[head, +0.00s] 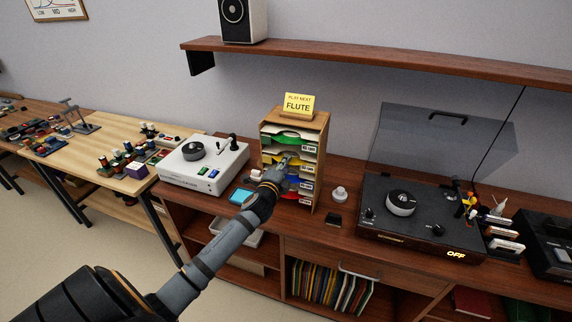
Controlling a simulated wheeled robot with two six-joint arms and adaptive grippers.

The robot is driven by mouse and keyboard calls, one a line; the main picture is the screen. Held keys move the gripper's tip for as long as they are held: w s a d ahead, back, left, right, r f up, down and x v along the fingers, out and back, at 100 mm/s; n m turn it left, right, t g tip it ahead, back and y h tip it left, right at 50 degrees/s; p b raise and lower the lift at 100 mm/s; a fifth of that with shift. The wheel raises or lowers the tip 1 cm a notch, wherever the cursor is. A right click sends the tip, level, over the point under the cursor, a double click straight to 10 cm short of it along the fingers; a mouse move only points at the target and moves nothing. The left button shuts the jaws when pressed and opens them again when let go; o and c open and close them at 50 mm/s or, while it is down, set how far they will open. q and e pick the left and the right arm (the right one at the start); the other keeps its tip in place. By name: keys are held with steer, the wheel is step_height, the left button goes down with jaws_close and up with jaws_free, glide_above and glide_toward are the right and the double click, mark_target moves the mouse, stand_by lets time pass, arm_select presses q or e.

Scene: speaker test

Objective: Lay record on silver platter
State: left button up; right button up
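A wooden rack (319,148) stands on the cabinet top with several labelled slots. A green record (288,140) shows in an upper slot, and a yellow one (273,158) shows below it. Blue and red edges show lower, partly hidden by my arm. A yellow sign (298,103) on top reads "PLAY NEXT FLUTE". My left gripper (286,161) is at the rack's front, by the yellow record. Its fingers are too small to tell whether they hold anything. The silver platter (401,203) on the black turntable (420,227) is bare. My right gripper is not in view.
The turntable's clear lid (440,140) is raised, and its display reads OFF. A white device (203,163) stands left of the rack. A white knob-like object (339,193) and a small black block (334,219) lie between rack and turntable. A shelf (400,62) hangs above.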

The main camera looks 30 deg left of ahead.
arm_select(q)
jaws_close()
stand_by(0.3)
steer(key=f+p+v, duration=0.1)
steer(key=p+v, duration=0.1)
steer(key=v, duration=1.6)
steer(key=shift+s+d, duration=0.2)
steer(key=shift+s, duration=0.1)
stand_by(0.7)
stand_by(0.5)
